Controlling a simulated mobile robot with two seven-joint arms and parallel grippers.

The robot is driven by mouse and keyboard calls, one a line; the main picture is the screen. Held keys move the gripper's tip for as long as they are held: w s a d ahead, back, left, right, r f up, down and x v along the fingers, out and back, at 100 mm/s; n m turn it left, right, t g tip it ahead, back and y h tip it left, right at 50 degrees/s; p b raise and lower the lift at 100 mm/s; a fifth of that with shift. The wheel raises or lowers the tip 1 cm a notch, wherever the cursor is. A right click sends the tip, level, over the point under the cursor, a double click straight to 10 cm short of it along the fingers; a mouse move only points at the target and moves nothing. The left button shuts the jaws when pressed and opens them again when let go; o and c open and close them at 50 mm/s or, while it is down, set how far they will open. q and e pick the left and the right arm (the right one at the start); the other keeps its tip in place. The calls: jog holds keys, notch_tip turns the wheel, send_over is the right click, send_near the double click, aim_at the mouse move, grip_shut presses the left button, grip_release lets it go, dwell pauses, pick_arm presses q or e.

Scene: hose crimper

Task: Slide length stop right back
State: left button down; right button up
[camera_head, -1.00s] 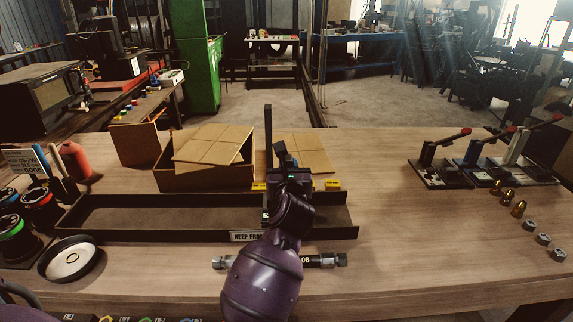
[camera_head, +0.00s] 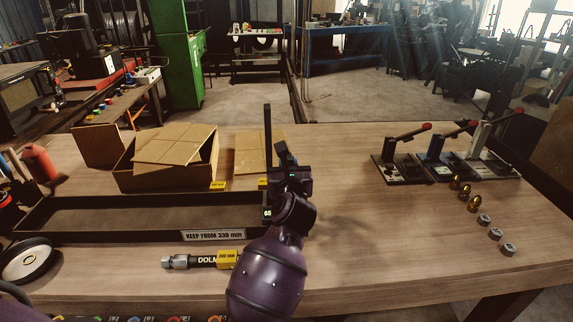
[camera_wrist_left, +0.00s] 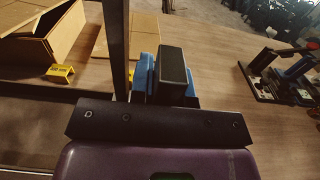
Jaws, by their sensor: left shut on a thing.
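The length stop shows as a tall dark upright post (camera_head: 267,130) at the right part of a long black tray (camera_head: 100,236). It also stands left of the fingers in the left wrist view (camera_wrist_left: 118,45). My left gripper (camera_head: 286,168) is right beside the post, shut on the stop. The wrist view shows blue and black parts at my left gripper (camera_wrist_left: 165,75); the exact contact is hidden. My left arm covers the tray's right end. My right gripper is not in view.
A hose (camera_head: 205,261) with a yellow tag lies in front of the tray. An open cardboard box (camera_head: 165,181) stands behind it. Hand presses (camera_head: 403,170), brass fittings and nuts are at the right.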

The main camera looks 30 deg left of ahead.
pick_arm(q)
jog(key=shift+w+d, duration=0.1)
jog(key=shift+d, duration=0.1)
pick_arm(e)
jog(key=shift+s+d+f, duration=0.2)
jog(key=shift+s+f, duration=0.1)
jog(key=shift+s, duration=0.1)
pick_arm(q)
jog(key=c, duration=1.1)
grip_release()
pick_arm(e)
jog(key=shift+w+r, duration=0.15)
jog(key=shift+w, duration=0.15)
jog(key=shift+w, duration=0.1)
pick_arm(q)
jog(key=shift+r, duration=0.15)
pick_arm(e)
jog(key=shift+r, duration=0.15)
pick_arm(q)
jog(key=shift+r, duration=0.3)
notch_tip(320, 180, up, 19)
jog(key=shift+r+p, duration=0.1)
jog(key=shift+p, duration=0.7)
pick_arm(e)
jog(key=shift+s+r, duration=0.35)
